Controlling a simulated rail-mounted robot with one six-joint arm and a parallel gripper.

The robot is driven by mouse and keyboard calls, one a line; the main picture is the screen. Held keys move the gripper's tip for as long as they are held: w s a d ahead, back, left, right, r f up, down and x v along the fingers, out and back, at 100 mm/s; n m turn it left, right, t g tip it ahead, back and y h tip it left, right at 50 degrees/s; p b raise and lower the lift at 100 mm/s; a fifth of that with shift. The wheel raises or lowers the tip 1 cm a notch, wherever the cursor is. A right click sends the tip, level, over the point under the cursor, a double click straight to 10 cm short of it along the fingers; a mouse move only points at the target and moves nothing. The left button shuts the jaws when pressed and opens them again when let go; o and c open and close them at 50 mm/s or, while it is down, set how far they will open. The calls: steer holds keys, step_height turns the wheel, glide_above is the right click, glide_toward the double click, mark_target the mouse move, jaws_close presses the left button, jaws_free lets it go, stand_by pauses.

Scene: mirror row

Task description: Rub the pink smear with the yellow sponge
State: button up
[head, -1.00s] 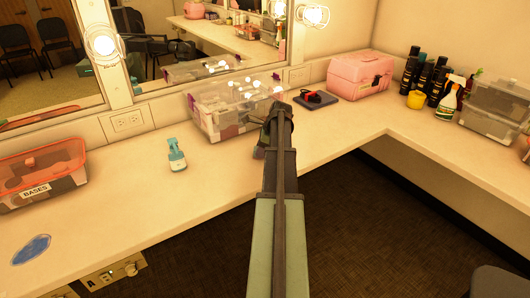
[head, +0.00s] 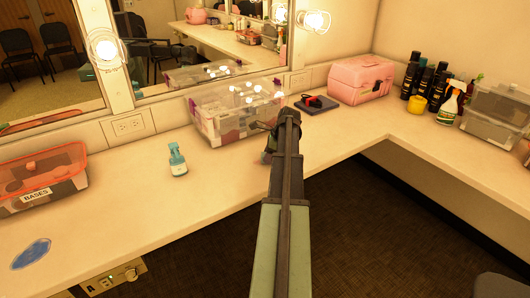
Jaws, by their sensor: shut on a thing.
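My gripper (head: 270,146) is at the far end of my arm, over the counter just right of the clear bin, and mostly hidden behind my own wrist. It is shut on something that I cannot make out. No pink smear shows; my arm covers part of the counter. A blue smear (head: 30,253) lies on the counter at the far left. A small yellow thing (head: 415,103) stands by the black bottles at the right; I cannot tell whether it is a sponge.
A clear bin (head: 237,122) stands beside my gripper. A teal bottle (head: 177,159) and an orange-lidded box (head: 42,180) stand to the left. A black pad (head: 316,105), pink case (head: 361,79) and spray bottle (head: 449,104) stand right. The left front counter is mostly clear.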

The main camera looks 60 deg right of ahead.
steer(key=shift+s+a+r, duration=0.1)
steer(key=shift+s+a, duration=0.15)
steer(key=shift+s, duration=0.35)
steer(key=shift+s+a, duration=0.3)
steer(key=shift+s, duration=0.25)
steer(key=shift+s+a+r, duration=0.1)
steer(key=shift+s+a, duration=0.15)
steer(key=shift+s, duration=0.35)
steer(key=shift+s+d+f, duration=0.1)
steer(key=shift+s+d, duration=0.05)
steer(key=shift+d, duration=0.25)
steer(key=shift+s+d+f, duration=0.1)
steer(key=shift+s+d, duration=0.05)
steer(key=shift+d, duration=0.25)
steer(key=shift+w+d, duration=0.35)
steer(key=shift+w, duration=0.4)
steer(key=shift+w+d, duration=0.3)
steer(key=shift+w, duration=0.45)
steer(key=shift+w+d, duration=0.35)
steer(key=shift+w, duration=0.55)
steer(key=shift+w+d, duration=0.3)
steer(key=shift+w, duration=0.55)
step_height(320, 180, up, 6)
steer(key=p, duration=0.6)
